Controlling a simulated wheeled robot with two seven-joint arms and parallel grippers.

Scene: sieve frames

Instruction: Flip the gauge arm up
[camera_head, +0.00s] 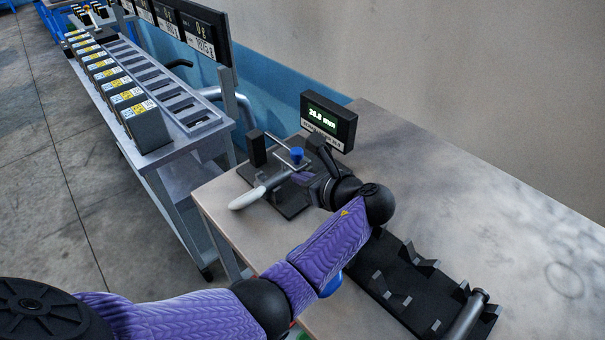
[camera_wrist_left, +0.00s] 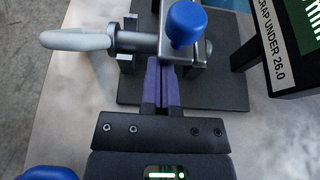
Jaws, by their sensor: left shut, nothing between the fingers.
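The gauge stands on a black base plate (camera_head: 292,208) on the table. Its gauge arm has a pale grey handle (camera_head: 247,198) pointing to the left front and a blue knob (camera_head: 297,154). In the left wrist view, the handle (camera_wrist_left: 75,40) lies across the upper left, joined to a metal bar, with the blue knob (camera_wrist_left: 187,22) on top. My left gripper (camera_head: 305,177) is at the gauge. Its purple fingers (camera_wrist_left: 160,78) are shut and empty, with the tips close to the metal bar. I cannot tell whether they touch it. My right gripper is not in view.
A display (camera_head: 328,121) stands behind the gauge, with a lit green reading. A black rack (camera_head: 410,285) with upright prongs holds a grey cylinder (camera_head: 465,318) at its right. A cart (camera_head: 185,138) with several boxes stands at the left. The table's right side is clear.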

